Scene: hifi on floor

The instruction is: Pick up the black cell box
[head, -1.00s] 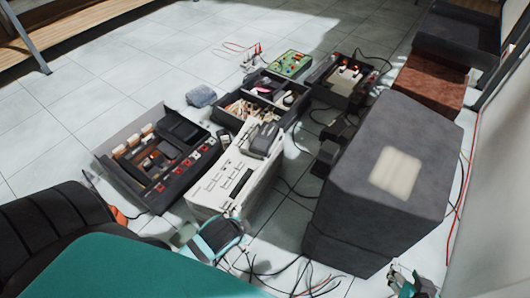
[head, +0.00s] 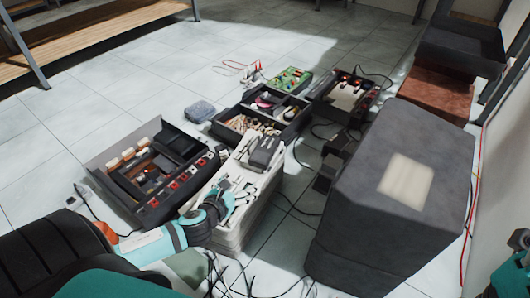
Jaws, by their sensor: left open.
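A small dark box (head: 264,151), the likeliest black cell box, lies on the far end of the pale stacked case (head: 262,193) in the middle of the floor. My left gripper (head: 241,192) is open over the near part of that pale case. It is nearer to me than the dark box and apart from it, with nothing visible between its fingers. Part of my right arm shows at the lower right edge, where a teal and dark end piece (head: 516,272) is cut off by the frame; its fingers cannot be made out.
An open dark hi-fi unit (head: 150,175) lies left of the pale case. A divided dark tray (head: 262,112) with loose parts and a green circuit board (head: 290,79) are behind. A large grey speaker-like box (head: 393,190) stands right. Cables cross the floor; the far left floor is clear.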

